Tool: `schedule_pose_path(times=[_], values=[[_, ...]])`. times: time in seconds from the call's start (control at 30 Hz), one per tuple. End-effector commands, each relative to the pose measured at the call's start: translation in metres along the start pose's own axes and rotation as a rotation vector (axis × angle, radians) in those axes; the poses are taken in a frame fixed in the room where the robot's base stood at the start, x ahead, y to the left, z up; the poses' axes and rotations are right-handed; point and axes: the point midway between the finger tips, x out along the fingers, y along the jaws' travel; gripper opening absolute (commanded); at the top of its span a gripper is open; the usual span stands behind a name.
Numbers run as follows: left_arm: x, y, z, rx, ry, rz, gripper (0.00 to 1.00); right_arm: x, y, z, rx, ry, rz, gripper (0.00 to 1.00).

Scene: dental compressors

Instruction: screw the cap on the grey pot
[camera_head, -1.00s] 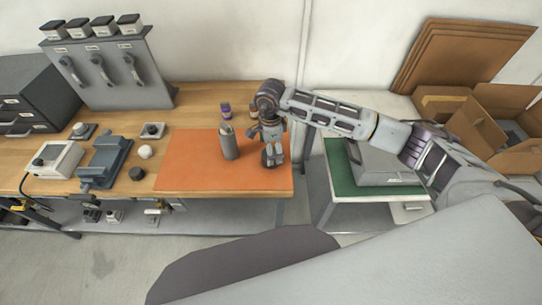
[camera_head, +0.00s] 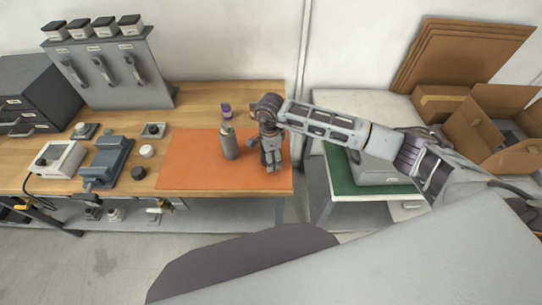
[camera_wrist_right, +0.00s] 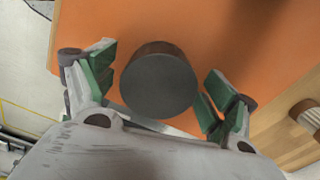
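My right gripper (camera_head: 272,165) is over the right part of the orange mat, pointing down. In the right wrist view its green-padded fingers (camera_wrist_right: 155,88) are open, one on each side of a dark grey round-topped thing (camera_wrist_right: 158,84) with brownish sides. A grey bottle-like container (camera_head: 230,144) with a narrow neck stands upright on the mat, left of the gripper. My left gripper is not in view.
The orange mat (camera_head: 190,165) lies at the table's right end. A purple-labelled bottle (camera_head: 226,110) stands behind it. Left of it are a white round piece (camera_head: 147,151), a black round piece (camera_head: 138,173) and a blue-grey vise (camera_head: 106,160). The mat's left part is clear.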

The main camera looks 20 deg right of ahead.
Motion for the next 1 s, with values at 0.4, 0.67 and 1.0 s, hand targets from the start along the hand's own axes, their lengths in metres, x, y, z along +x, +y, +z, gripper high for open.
schedule_pose_path(times=[0.4, 0.67, 1.0], values=[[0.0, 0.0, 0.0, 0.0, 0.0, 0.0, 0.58, 0.0, 0.0, 0.0, 0.0, 0.0, 0.0, 0.42], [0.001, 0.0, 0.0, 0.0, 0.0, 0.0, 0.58, -0.003, -0.001, 0.0, 0.0, 0.0, -0.001, 0.42], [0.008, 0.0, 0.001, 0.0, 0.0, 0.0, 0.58, -0.037, -0.001, 0.0, 0.0, -0.001, -0.003, 0.42]])
